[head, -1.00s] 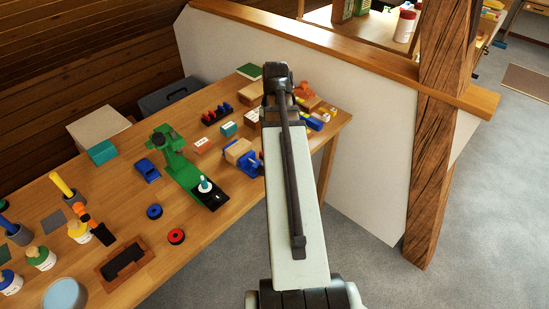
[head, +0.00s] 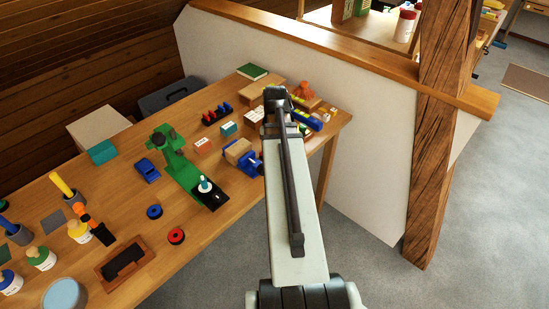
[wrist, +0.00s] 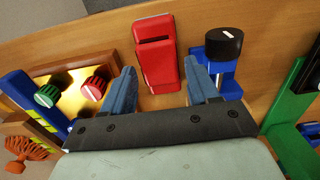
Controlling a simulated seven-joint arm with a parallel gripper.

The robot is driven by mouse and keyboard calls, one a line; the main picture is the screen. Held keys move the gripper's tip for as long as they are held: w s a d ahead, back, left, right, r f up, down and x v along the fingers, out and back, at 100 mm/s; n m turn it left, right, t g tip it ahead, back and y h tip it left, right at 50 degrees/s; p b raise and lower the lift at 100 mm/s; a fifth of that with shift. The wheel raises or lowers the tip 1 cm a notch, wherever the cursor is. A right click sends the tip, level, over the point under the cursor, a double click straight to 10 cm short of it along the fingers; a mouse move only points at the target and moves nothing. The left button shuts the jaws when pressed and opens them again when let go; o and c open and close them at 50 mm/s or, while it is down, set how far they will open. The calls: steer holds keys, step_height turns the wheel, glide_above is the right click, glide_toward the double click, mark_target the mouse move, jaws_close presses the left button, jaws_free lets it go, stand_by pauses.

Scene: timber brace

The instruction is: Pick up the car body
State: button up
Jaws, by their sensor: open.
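A red car-shaped body (wrist: 155,50) with a dark slot across it lies on the wooden table in the wrist view. My gripper (wrist: 162,78) is open, with its two blue fingers apart on either side of the near end of the red body. I cannot tell whether they touch it or how high they are. In the head view my arm hides the red body and the fingertips. A blue car-shaped body (head: 147,170) sits on the table left of the green press.
A blue vise with a black knob (wrist: 223,44) stands close to the right finger. A box with green and red knobs (wrist: 82,95) is close to the left finger. The green press (head: 178,165) stands left of my arm in the head view.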

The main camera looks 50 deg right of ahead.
steer(key=shift+f, duration=1.7)
steer(key=c, duration=0.7)
steer(key=shift+r, duration=0.1)
